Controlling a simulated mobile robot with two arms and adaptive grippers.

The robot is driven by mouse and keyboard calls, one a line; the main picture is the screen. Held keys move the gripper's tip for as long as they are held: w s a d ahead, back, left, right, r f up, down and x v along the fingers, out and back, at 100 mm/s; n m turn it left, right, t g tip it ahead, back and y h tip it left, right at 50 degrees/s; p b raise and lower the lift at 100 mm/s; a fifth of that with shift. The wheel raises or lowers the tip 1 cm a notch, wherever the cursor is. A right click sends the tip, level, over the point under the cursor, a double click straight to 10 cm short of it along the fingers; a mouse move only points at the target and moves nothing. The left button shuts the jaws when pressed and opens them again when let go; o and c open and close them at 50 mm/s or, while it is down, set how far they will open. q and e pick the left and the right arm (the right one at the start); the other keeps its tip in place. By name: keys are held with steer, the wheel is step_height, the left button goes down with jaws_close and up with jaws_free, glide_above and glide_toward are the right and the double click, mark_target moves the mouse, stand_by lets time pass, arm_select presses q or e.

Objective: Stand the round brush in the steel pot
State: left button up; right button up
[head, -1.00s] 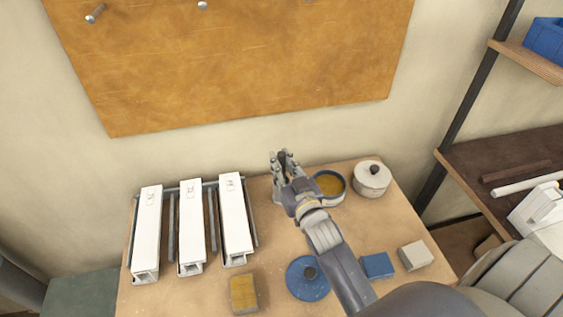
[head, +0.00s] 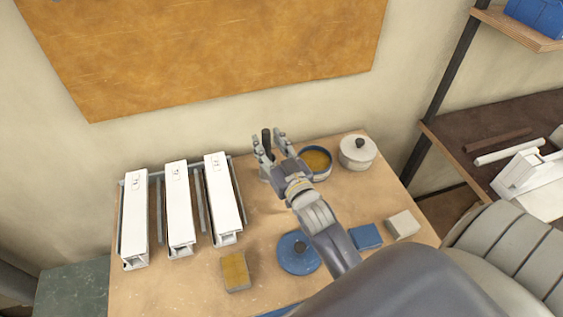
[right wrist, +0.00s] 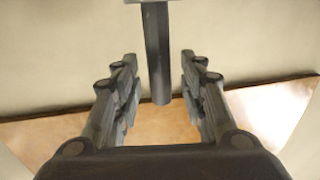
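The round brush (head: 266,136) shows as a dark handle standing about upright between the fingers of my right gripper (head: 270,143). The fingers are spread, with a gap on both sides of the handle. In the right wrist view the handle (right wrist: 157,55) also lies between the two open fingers (right wrist: 160,80), touching neither. A bit of grey, seemingly the steel pot (head: 264,174), shows below the fingers; most of it is hidden by my gripper. The brush's head is hidden, and its contact with the pot cannot be seen. My left gripper is not in view.
A blue-rimmed tin (head: 327,172) and a lidded pale pot (head: 357,155) stand right of my gripper. White profiles (head: 180,212) lie in a rack at left. A blue round lid (head: 298,262), yellow block (head: 236,272), blue block (head: 366,237) and pale block (head: 403,225) lie in front.

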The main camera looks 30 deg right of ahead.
steer(key=s+a+b, duration=0.1)
steer(key=s+b, duration=0.1)
steer(key=s, duration=0.8)
steer(key=shift+s, duration=0.15)
steer(key=shift+r, duration=0.15)
